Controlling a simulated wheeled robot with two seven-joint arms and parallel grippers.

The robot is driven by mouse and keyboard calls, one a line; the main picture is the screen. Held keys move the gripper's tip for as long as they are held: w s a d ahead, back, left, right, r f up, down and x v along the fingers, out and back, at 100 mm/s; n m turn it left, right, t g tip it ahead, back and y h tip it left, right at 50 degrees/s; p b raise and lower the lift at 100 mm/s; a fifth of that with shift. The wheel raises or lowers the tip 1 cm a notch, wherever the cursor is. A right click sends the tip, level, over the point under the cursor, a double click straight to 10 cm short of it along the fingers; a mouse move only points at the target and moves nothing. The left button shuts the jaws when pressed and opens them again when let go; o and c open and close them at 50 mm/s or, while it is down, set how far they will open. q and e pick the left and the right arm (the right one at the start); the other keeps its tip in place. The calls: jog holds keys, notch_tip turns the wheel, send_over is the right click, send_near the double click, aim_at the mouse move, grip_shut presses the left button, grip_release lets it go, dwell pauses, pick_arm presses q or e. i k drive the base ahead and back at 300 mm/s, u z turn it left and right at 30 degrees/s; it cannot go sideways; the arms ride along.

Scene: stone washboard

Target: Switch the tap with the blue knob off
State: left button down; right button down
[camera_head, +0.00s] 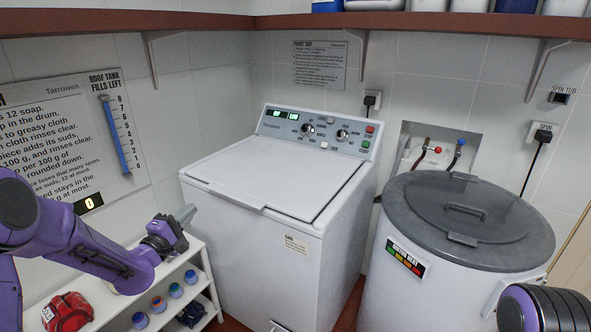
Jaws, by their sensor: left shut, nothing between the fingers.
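The tap with the blue knob (461,142) is in a recess in the back wall, right of the washing machine. A dark blue pipe (453,160) runs down from its knob. A tap with a red knob (438,150) and a reddish pipe is just left of it. Whether either tap is on cannot be told at this size. My left gripper (187,213) is shut and empty, in front of the washing machine's left side and far from the taps. Part of my right arm (545,308) shows at the lower right; its gripper is out of view.
A white washing machine (270,185) with a shut lid stands in the middle. A round tub with a grey lid (467,215) stands before the taps. A white shelf unit (205,280) is below my left gripper. A loaded brown shelf (400,22) runs overhead.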

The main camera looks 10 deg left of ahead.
aim_at(460, 142)
jog(key=z, duration=0.2)
jog(key=i, duration=0.95)
jog(key=z, duration=0.9)
jog(key=i, duration=0.75)
jog(key=z, duration=0.45)
